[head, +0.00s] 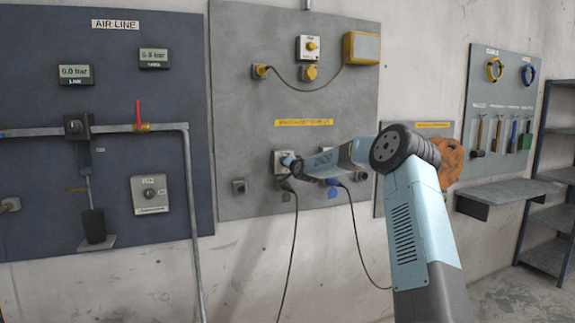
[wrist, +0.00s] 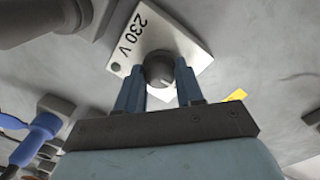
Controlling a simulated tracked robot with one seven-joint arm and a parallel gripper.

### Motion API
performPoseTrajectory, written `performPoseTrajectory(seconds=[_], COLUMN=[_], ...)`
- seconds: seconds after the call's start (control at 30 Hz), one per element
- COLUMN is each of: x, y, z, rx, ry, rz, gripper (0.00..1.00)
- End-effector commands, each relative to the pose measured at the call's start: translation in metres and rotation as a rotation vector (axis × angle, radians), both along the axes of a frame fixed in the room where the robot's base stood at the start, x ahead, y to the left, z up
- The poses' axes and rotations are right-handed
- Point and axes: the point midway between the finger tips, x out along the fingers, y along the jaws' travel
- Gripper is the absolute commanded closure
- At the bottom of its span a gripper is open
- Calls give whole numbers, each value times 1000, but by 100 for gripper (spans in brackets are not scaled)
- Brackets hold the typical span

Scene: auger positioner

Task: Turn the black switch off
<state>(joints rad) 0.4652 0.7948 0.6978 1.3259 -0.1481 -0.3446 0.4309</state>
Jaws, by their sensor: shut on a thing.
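The black switch (wrist: 159,68) is a dark round knob on a white plate marked "230 V" (wrist: 133,36) in the wrist view. My gripper (wrist: 159,84) has one blue finger on each side of the knob and is shut on it. The knob's pointer direction cannot be made out clearly. In the head view, my gripper (head: 287,161) is at the grey panel (head: 240,120), and its end mostly covers the switch plate.
Black cables hang from plugs below my gripper, one beside a blue connector (head: 332,192). A yellow socket (head: 310,72) and yellow box (head: 362,48) are higher on the panel. The blue air-line board (head: 40,190) is to the left; a shelf (head: 500,192) juts out right.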

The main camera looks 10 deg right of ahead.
Motion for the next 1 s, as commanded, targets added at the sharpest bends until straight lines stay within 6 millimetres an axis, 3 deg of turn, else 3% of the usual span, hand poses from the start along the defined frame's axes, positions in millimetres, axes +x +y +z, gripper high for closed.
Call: performPoseTrajectory(seconds=[0.03, 0.33, 0.37, 0.6, 1.0], x=[0, 0, 0, 0, -9], y=[2, 2, 2, 1, -2], z=[-7, -7, -7, -4, -1], rx=[-1, -1, -1, -1, -1], ry=[11, 11, 11, 6, 3], rz=[5, 5, 4, 2, 0], gripper=[94, 94, 61, 39, 39])
